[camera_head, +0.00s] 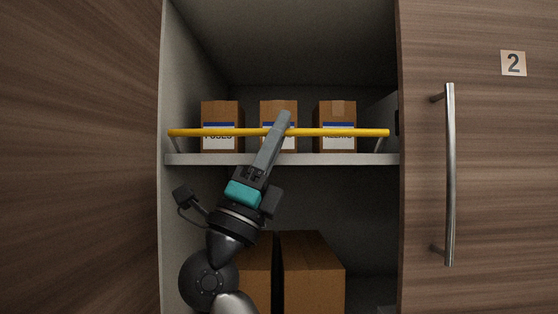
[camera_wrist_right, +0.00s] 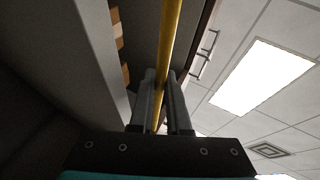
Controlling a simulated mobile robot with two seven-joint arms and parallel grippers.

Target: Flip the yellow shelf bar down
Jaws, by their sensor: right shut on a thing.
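The yellow shelf bar (camera_head: 340,132) runs level across the front of the shelf, a little above the shelf board's front edge. Thin arms join its ends towards the shelf. My right gripper (camera_head: 285,120) reaches up from below and is shut on the bar, left of the cabinet's opening's right side. In the right wrist view, the bar (camera_wrist_right: 169,45) passes between the two fingers (camera_wrist_right: 163,110). My left gripper is not in view.
Three cardboard boxes (camera_head: 222,112) stand on the shelf board (camera_head: 210,159) behind the bar. Larger brown boxes (camera_head: 312,270) stand below. A wooden door (camera_head: 500,180) with a metal handle (camera_head: 450,175) is on the right; wood panelling (camera_head: 80,150) fills the left.

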